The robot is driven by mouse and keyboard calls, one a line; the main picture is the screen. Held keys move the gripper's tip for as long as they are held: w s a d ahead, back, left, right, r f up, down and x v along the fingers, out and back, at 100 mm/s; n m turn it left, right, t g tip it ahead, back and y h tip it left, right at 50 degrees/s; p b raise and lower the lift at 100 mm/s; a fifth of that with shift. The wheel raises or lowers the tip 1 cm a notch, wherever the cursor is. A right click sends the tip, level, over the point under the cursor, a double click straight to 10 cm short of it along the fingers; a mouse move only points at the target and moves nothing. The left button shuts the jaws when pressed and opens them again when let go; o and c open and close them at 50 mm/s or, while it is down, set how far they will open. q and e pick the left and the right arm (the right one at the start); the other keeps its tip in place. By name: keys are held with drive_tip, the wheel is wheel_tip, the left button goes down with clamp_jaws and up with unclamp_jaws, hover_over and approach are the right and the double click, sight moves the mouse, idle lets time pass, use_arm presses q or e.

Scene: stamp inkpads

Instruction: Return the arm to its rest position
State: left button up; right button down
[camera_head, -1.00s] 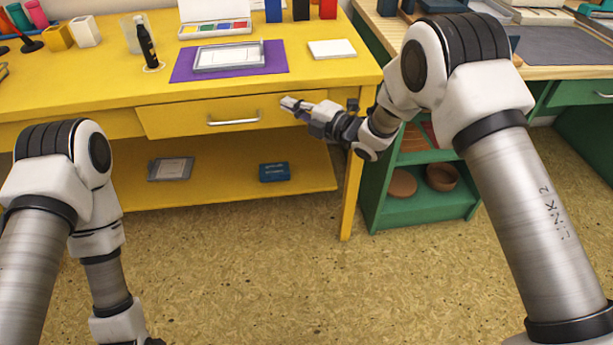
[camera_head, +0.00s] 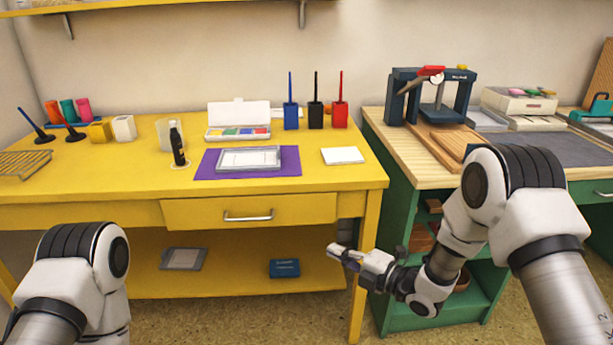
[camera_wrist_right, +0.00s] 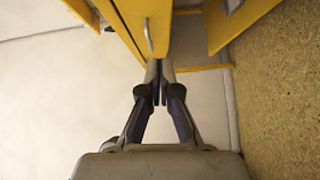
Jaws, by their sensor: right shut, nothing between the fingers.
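My right arm comes in from the right in the head view. Its gripper (camera_head: 338,252) is in the air in front of the yellow table, below and to the right of the drawer handle (camera_head: 248,216). The right wrist view shows the two fingers (camera_wrist_right: 160,72) together with nothing between them. The drawer (camera_head: 300,210) of the yellow table shows beyond the fingers. My left arm is bent at the lower left of the head view, and its gripper is outside the picture.
The yellow table (camera_head: 350,177) carries a purple mat (camera_head: 207,168) with a stamp pad (camera_head: 250,159), a black bottle (camera_head: 177,143) and several pots. A lower shelf (camera_head: 225,278) holds a blue box (camera_head: 284,268). A green cabinet (camera_head: 400,318) stands close to my right arm.

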drive_tip(key=s+d+f+m+g+h, duration=0.1)
drive_tip(key=s+f+m+h, duration=0.1)
drive_tip(key=s+f, duration=0.3)
drive_tip(key=s+d+f+m+h, duration=0.1)
drive_tip(key=s+f+m+h, duration=0.15)
drive_tip(key=f, duration=0.55)
drive_tip(key=s+d+f+m+g+h, duration=0.35)
drive_tip(key=s+f+m, duration=0.3)
drive_tip(key=s, duration=0.45)
drive_tip(key=s+d+f+m+g+h, duration=0.2)
drive_tip(key=s+d+f+m+g, duration=0.2)
drive_tip(key=s+f+m, duration=0.45)
drive_tip(key=s+d+r+m+g+h, duration=0.2)
drive_tip(key=s+d+m+g+h, duration=0.15)
drive_tip(key=s+m, duration=0.6)
wheel_tip(320, 180, up, 26)
drive_tip(key=s+n+p, duration=0.1)
drive_tip(key=n+p, duration=0.1)
drive_tip(key=p, duration=2.3)
drive_tip(key=shift+s+f+y, duration=0.2)
drive_tip(key=shift+s+y, duration=0.15)
drive_tip(key=shift+y, duration=0.1)
